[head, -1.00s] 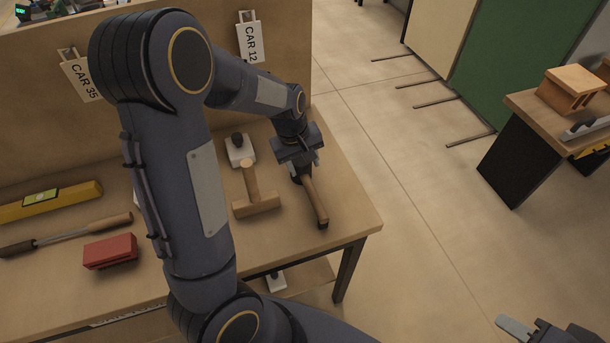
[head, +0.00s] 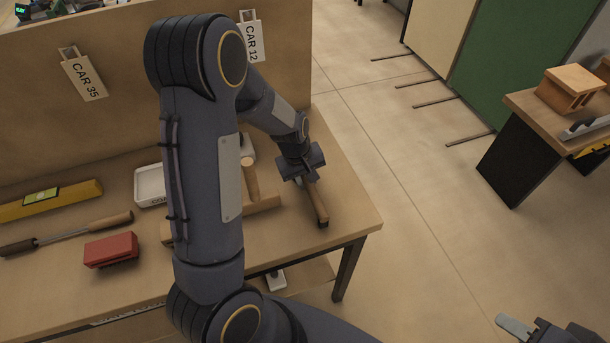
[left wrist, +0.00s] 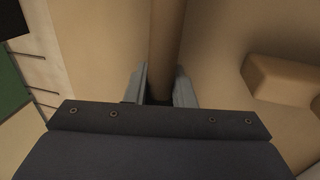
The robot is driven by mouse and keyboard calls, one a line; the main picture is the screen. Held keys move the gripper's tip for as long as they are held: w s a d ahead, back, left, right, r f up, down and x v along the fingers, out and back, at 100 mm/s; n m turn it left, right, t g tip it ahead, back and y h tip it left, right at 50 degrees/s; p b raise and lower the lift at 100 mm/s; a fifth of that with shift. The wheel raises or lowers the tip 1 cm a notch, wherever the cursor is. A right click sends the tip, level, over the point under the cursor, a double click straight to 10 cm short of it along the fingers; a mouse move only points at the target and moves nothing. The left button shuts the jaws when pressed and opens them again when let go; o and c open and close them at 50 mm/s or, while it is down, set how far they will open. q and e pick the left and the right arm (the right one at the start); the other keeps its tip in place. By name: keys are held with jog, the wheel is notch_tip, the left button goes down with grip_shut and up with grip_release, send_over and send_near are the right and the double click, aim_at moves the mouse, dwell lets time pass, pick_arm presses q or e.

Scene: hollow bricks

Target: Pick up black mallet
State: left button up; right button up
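The black mallet lies near the right end of the workbench (head: 345,218). Its brown handle (head: 319,207) points toward the front edge and shows a dark tip. Its head is hidden behind my left gripper in the head view. My left gripper (head: 305,178) is low over the handle. In the left wrist view its two fingers (left wrist: 160,90) stand one on each side of the handle (left wrist: 166,40). Whether they press on it is unclear. My right gripper (head: 548,332) is at the lower right corner, cut off by the frame and away from the bench.
A wooden mallet (head: 264,201) lies just left, partly behind my arm. A red brush-like block (head: 111,250), a long-handled tool (head: 62,236), a yellow level (head: 50,200) and a white tray (head: 150,186) lie further left. A back panel (head: 130,120) rises behind. Another table (head: 530,112) stands right.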

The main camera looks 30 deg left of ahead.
pick_arm(q)
grip_shut()
jog(key=shift+r, duration=0.1)
jog(key=shift+r, duration=0.55)
jog(key=s+d+r+p, duration=0.1)
jog(key=s+d+r, duration=0.1)
jog(key=s+r, duration=0.9)
jog(key=s, duration=0.3)
jog(key=shift+r, duration=0.35)
